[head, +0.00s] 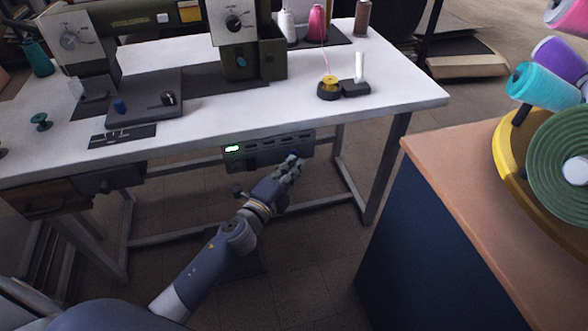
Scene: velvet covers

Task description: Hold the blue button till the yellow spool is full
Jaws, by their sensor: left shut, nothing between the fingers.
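The yellow spool (330,81) sits on a small black winder on the white table, with pink thread running down to it from a pink cone. How full it is, I cannot tell. A grey control box (262,152) with a lit green display hangs under the table's front edge. My left gripper (293,160) is shut and empty, its fingertips at the right part of this box. A small bit of blue shows at the fingertips, where the blue button is mostly hidden; I cannot tell whether they press it. My right gripper is not in view.
A green sewing machine (130,30) stands on the white table (210,110). Metal table legs flank my left arm. A wooden-topped cabinet (470,170) with large thread rolls stands at right. Floor between is clear.

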